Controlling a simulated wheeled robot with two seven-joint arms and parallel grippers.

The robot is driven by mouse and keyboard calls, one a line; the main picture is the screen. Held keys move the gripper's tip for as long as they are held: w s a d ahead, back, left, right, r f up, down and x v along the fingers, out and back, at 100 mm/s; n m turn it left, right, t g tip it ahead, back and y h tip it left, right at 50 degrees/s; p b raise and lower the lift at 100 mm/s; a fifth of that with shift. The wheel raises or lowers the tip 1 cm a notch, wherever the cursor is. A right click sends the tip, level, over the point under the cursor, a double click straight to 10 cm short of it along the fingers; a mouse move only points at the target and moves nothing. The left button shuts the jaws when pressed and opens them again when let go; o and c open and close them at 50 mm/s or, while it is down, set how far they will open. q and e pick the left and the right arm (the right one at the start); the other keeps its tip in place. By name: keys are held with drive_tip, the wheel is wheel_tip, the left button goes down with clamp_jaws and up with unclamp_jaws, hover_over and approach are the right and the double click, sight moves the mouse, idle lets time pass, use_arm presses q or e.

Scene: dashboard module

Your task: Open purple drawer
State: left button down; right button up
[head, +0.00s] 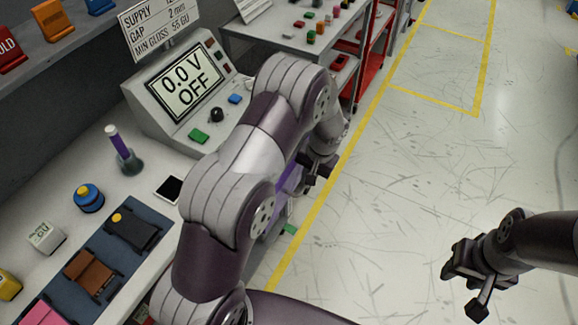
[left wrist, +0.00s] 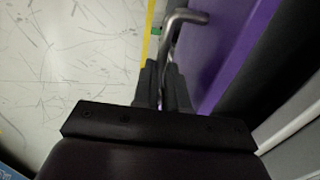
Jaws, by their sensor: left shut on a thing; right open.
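The purple drawer front (head: 288,180) shows as a small strip behind my left arm in the head view, and fills the upper right of the left wrist view (left wrist: 228,50). A bent grey metal handle (left wrist: 184,18) stands out from it. My left gripper (left wrist: 165,80) is shut on the handle; its dark fingers also show in the head view (head: 318,168). My arm hides most of the drawer, and I cannot tell how far it stands out. My right gripper (head: 474,284) is open and empty above the floor at the lower right.
A red cart (head: 374,60) stands farther back. The floor (head: 400,190) to the right is clear, with yellow lines.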

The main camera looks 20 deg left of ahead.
use_arm(q)
drive_tip(key=d, duration=0.7)
drive_tip(key=shift+s, duration=0.3)
drive_tip(key=c, duration=1.2)
unclamp_jaws()
drive_tip(key=shift+o, duration=0.2)
wheel_tip(320, 180, up, 12)
drive_tip(key=d, duration=0.2)
drive_tip(key=shift+d+r+b, duration=0.15)
drive_tip(key=shift+r+b, duration=0.1)
drive_tip(key=shift+b, duration=0.15)
